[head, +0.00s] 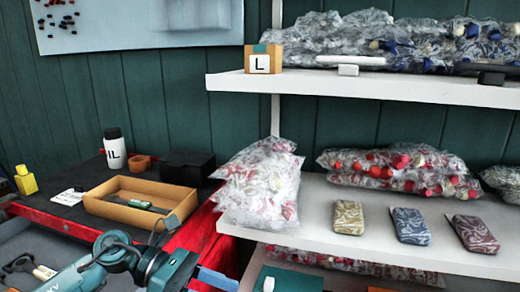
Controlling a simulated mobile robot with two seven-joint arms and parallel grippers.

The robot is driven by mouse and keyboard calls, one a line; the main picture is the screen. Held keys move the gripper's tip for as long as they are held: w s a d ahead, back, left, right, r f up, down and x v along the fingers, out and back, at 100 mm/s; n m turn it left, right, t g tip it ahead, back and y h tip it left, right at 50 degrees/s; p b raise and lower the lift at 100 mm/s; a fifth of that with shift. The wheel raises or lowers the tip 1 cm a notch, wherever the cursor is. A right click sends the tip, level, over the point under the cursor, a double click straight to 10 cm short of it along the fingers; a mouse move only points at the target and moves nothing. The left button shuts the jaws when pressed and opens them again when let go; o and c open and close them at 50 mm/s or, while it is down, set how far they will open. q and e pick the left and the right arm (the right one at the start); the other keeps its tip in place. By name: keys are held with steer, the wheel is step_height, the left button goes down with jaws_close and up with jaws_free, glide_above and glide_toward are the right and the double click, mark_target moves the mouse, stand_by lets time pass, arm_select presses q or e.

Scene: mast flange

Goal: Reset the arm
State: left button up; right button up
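My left arm comes in from the lower left in the head view, with teal links and dark joints. Its end, my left gripper (215,279), is at the bottom edge in front of the red edge of the workbench. A flat blue part shows there, but the fingers are not clear, so I cannot tell whether it is open or shut. No held object is visible. My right gripper is not in view.
A red-edged bench (60,222) holds a cardboard tray (112,208), a white bottle (115,150) and a black box (187,168). White shelves (330,235) at right hold bagged parts (265,180) and patterned cases (410,226), close to my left arm's end.

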arm_select(q)
steer(key=d+r+n+t+h, duration=0.1)
steer(key=d+n+t+h, duration=0.4)
steer(key=n, duration=0.4)
steer(key=s+a+f+n+t+y, duration=0.1)
steer(key=a+f+n+t+y, duration=0.55)
steer(key=n, duration=0.95)
steer(key=a+f+n+t+y, duration=0.3)
steer(key=f+n+t+y, duration=0.5)
steer(key=n, duration=0.8)
steer(key=s+a+f+n+g+y, duration=0.1)
steer(key=s+a+f+n+g, duration=0.1)
steer(key=s+f+n+g, duration=0.5)
steer(key=s+f+n, duration=0.1)
steer(key=s+f, duration=0.2)
steer(key=f, duration=0.2)
steer(key=shift+s+a+f, duration=0.3)
steer(key=shift+f, duration=0.05)
